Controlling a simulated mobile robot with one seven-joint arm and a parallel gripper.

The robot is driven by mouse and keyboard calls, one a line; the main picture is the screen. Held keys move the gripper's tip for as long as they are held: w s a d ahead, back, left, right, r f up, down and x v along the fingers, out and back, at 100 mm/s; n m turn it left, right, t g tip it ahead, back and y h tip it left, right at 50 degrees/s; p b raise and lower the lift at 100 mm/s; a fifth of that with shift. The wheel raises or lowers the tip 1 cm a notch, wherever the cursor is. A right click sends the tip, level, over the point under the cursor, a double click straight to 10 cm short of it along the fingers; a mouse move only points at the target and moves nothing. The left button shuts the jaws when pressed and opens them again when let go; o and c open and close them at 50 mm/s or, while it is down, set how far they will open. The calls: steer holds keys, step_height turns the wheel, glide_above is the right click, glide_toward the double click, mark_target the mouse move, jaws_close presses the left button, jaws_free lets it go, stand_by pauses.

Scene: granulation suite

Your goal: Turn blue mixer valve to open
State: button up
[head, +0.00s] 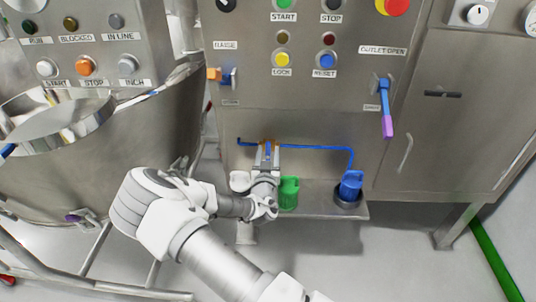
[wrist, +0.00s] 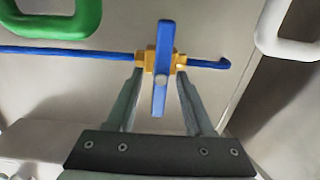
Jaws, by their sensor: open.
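The blue mixer valve has a blue bar handle (wrist: 163,35) on a brass-orange body (wrist: 143,57) in a thin blue pipe (wrist: 70,51). In the wrist view the handle stands crosswise to the pipe. My gripper (wrist: 159,78) is open, with one finger on each side of the handle's near half. Gaps show between the fingers and the handle, and the fingertips are close to the valve body. In the head view my gripper (head: 267,158) is at the valve on the cabinet front, and it partly hides the handle and body.
Below the pipe, a green jug (head: 289,193) and a blue jug (head: 350,186) stand on a steel shelf (head: 322,208); a white jug (head: 240,181) is left of my gripper. Another blue-purple lever (head: 387,119) hangs higher right. A steel vessel (head: 95,160) stands left.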

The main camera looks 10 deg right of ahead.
jaws_close()
steer(key=shift+n, duration=0.3)
stand_by(0.3)
steer(key=n, duration=0.1)
steer(key=n+b, duration=0.1)
steer(key=n, duration=0.2)
steer(key=shift+a+f, duration=0.15)
steer(key=shift+a, duration=0.1)
steer(key=shift+w+a+f+n+b, duration=0.15)
steer(key=shift+n+b, duration=0.3)
steer(key=shift+n, duration=1.75)
steer(key=shift+s+a+f+n+b, duration=0.15)
steer(key=shift+n+b, duration=0.3)
steer(key=shift+n, duration=1.75)
steer(key=shift+w+f+n+b, duration=0.15)
steer(key=shift+n+b, duration=0.3)
steer(key=shift+n, duration=1.75)
